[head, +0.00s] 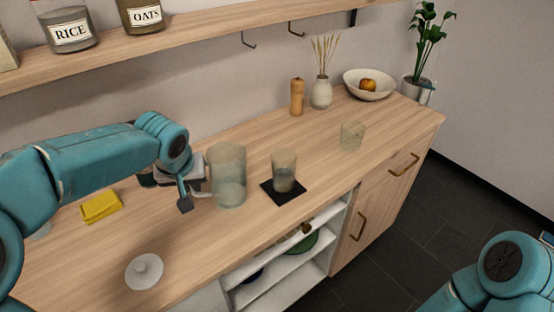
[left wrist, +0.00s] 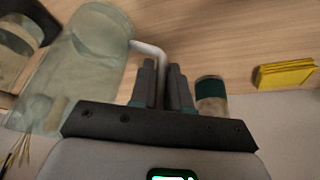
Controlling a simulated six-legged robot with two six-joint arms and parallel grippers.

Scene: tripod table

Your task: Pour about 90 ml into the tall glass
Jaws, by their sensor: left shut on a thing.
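A clear pitcher (head: 228,178) stands upright with pale liquid in its lower part; I cannot tell whether its base touches the counter. My left gripper (head: 192,193) is at its left side, shut on its handle; the pitcher (left wrist: 88,55) and its light handle (left wrist: 150,50) show in the left wrist view, the handle running between the fingers (left wrist: 163,85). Right of the pitcher, a tall glass (head: 284,165) stands upright on a black mat (head: 282,198) with liquid in its lower part. My right gripper is out of view.
A shorter clear glass (head: 352,136) stands farther right. A teal-banded container (left wrist: 211,95) shows in the left wrist view. A wooden mill (head: 297,97), vase (head: 321,94) and fruit bowl (head: 369,84) stand behind.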

